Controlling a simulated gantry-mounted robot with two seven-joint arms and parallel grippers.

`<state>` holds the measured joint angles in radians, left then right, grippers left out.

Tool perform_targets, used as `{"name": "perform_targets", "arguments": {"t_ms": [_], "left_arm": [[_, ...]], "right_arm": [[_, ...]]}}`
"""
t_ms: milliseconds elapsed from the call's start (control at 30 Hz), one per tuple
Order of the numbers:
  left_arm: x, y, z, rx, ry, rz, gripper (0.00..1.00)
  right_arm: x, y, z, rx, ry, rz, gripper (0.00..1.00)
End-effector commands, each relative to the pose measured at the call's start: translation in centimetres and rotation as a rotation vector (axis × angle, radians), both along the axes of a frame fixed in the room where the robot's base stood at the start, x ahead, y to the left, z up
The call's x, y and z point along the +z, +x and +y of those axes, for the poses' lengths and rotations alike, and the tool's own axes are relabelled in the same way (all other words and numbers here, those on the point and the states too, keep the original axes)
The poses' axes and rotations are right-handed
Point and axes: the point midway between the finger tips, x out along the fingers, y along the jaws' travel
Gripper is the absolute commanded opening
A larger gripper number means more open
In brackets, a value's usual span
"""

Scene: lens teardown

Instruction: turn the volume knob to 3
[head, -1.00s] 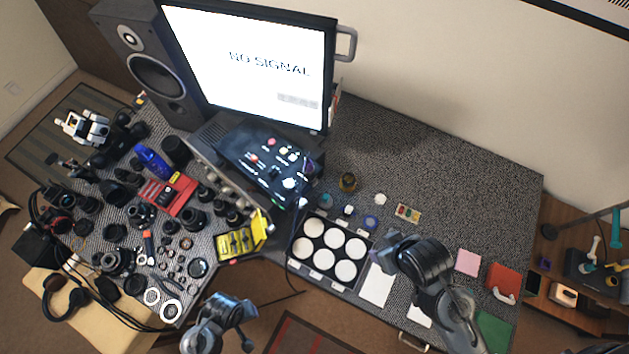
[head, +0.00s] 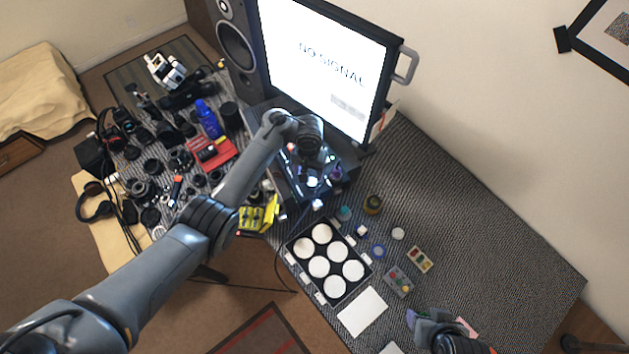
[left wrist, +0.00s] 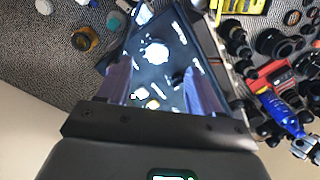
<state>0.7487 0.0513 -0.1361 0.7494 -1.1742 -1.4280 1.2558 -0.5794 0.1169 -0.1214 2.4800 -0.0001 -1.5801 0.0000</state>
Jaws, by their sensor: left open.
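The dark control panel (head: 287,186), with lit markings and knobs, stands below the monitor and is partly hidden by my left arm. My left gripper (head: 313,166) is over this panel. In the left wrist view, the left gripper (left wrist: 158,72) is open, with one finger on each side. A large pale round knob (left wrist: 157,52) on the panel shows between and just beyond the fingertips. I cannot tell whether the fingers touch anything, nor read the knob labels. My right gripper (head: 440,328) is at the bottom right, its jaws unclear.
The monitor (head: 330,65) reads "NO SIGNAL" behind the panel, beside a speaker (head: 236,50). Lens parts crowd the left of the desk, with a blue bottle (head: 208,120) and red case (head: 212,152). A tray of white discs (head: 292,247) lies in front. The right rear desk is clear.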

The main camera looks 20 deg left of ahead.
Motion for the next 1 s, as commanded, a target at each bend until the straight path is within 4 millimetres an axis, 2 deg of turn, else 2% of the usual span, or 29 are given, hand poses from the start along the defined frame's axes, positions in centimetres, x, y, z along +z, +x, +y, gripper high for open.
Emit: {"name": "perform_targets", "arguments": {"t_ms": [67, 167, 700, 1000], "left_arm": [[0.7, 0.8, 0.0, -0.001, 0.000, -0.017, 0.65], [0.3, 1.1, 0.0, -0.001, 0.002, -0.023, 0.65], [-7.7, 1.2, 0.0, 0.000, 0.002, -0.025, 0.65], [-9.4, 1.2, 0.0, 0.000, 0.002, -0.026, 0.65]], "right_arm": [[-0.2, 0.0, 0.1, -0.001, 0.003, -0.001, 0.58], [-0.5, 0.0, 0.1, -0.002, 0.003, -0.001, 0.58], [-3.7, 0.0, -0.2, 0.003, -0.006, 0.000, 0.58], [-4.2, 0.0, -0.3, 0.004, -0.009, 0.000, 0.58]]}}
